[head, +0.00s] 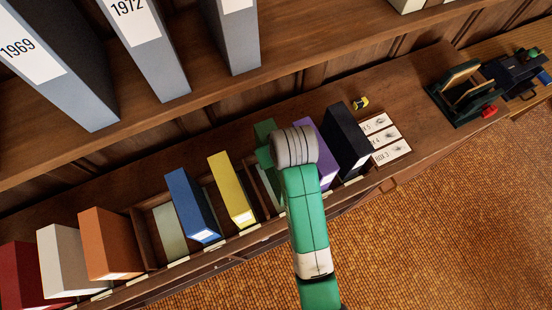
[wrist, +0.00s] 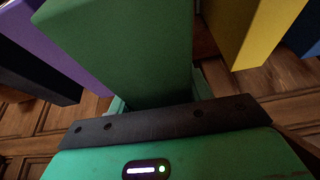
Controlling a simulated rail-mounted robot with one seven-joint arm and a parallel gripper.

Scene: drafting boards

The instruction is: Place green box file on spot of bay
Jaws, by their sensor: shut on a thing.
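The green box file (head: 265,131) shows behind my arm in the head view, between the yellow and purple files; most of it is hidden. It fills the middle of the wrist view (wrist: 130,45). My gripper (wrist: 157,100) is shut on it, with pale green fingers at its two sides. In the head view my own wrist hides the gripper. A pale green spot (head: 272,186) shows in the bay beside the yellow file, partly covered by my arm. Whether the file touches the bay floor is hidden.
A yellow file (head: 231,189) and a purple file (head: 309,143) stand close on either side, with a black file (head: 347,141) beyond. Another pale spot (head: 169,231) lies left of the blue file (head: 192,205). White boxes (head: 385,141) lie at right. Grey files (head: 147,45) stand on the upper shelf.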

